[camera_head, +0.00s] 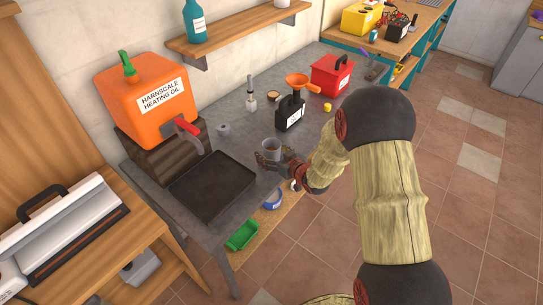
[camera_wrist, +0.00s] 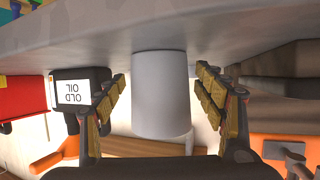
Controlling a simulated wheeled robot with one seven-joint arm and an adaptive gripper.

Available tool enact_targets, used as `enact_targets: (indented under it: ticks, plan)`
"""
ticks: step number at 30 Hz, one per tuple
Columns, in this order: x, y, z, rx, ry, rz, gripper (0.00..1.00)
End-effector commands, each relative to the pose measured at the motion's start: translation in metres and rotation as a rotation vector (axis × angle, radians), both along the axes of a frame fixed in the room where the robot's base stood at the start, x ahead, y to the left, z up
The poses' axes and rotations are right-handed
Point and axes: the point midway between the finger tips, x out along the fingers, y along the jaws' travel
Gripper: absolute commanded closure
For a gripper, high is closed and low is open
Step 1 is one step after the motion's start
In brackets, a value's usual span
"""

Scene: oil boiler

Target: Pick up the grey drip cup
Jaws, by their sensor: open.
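The grey drip cup (camera_head: 271,147) stands on the grey workbench, right of the black tray, in the head view. In the wrist view the cup (camera_wrist: 161,95) fills the middle, and that picture is upside down. My gripper (camera_head: 277,159) is at the cup in the head view. In the wrist view my gripper (camera_wrist: 160,95) is open, with one finger on each side of the cup. A narrow gap shows between the cup and the right finger, and one shows at the left finger too.
A black tray (camera_head: 213,187) lies left of the cup, below the orange heating oil tank (camera_head: 146,98) with its red tap. A black old oil bottle (camera_head: 290,113) with an orange funnel (camera_head: 300,83) stands behind the cup. A red box (camera_head: 331,76) is farther back.

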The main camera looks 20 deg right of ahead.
Motion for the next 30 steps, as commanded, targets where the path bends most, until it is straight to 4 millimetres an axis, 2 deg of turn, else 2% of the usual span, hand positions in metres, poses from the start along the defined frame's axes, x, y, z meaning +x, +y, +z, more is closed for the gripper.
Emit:
enact_targets:
  ticks: [4,30]
  plan:
    - [-0.0001,-0.0002,0.0012,0.000,0.000,0.000,0.30]
    - [-0.0005,-0.0002,0.0009,0.000,0.000,0.000,0.80]
